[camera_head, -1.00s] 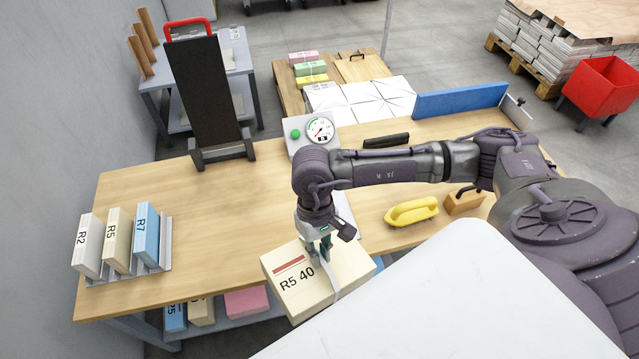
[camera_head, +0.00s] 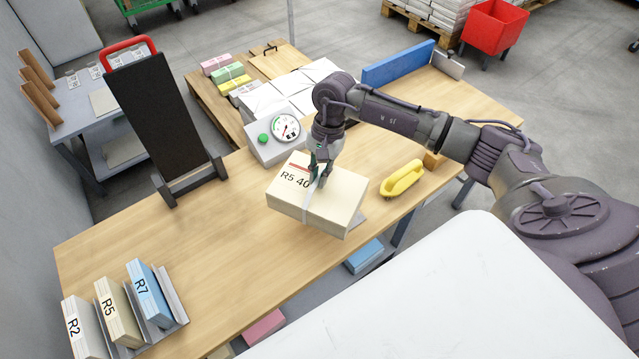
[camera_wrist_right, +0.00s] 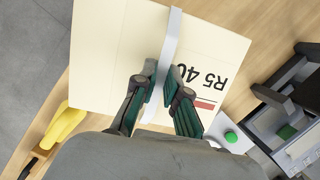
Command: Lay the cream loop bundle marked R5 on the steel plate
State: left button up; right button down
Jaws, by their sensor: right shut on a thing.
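The cream bundle marked "R5 40" (camera_head: 344,188), with a white strap loop around it, is in my right gripper (camera_head: 319,180). The right wrist view shows both fingers (camera_wrist_right: 157,88) shut on the strap, with the cream top (camera_wrist_right: 108,48) below them. The bundle is in front of the dial scale (camera_head: 272,148). A thin grey sliver, apparently the steel plate (camera_head: 361,219), shows at the bundle's right edge; the rest is hidden under or behind the bundle. I cannot tell whether the bundle touches it. My left gripper is not in view.
A yellow handled tool (camera_head: 402,180) lies close to the right of the bundle. A rack (camera_head: 170,318) with bundles R2, R5 and R7 stands at the front left. A black upright board (camera_head: 152,118) stands at the back left. The bench (camera_head: 215,235) between them is clear.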

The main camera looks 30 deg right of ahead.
jog(key=w+d+m, duration=0.2)
jog(key=d+m, duration=0.1)
jog(key=w+d+m+t, duration=0.1)
jog(key=w, duration=0.1)
jog(key=shift+d+r+m, duration=0.25)
jog(key=shift+r+m, duration=0.05)
jog(key=shift+r, duration=0.05)
jog(key=shift+w+d+m, duration=0.2)
jog(key=shift+d+m, duration=0.2)
jog(key=shift+r, duration=0.1)
pick_arm(q)
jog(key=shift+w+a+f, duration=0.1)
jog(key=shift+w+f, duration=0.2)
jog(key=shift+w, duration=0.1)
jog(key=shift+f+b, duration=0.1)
jog(key=shift+b, duration=0.25)
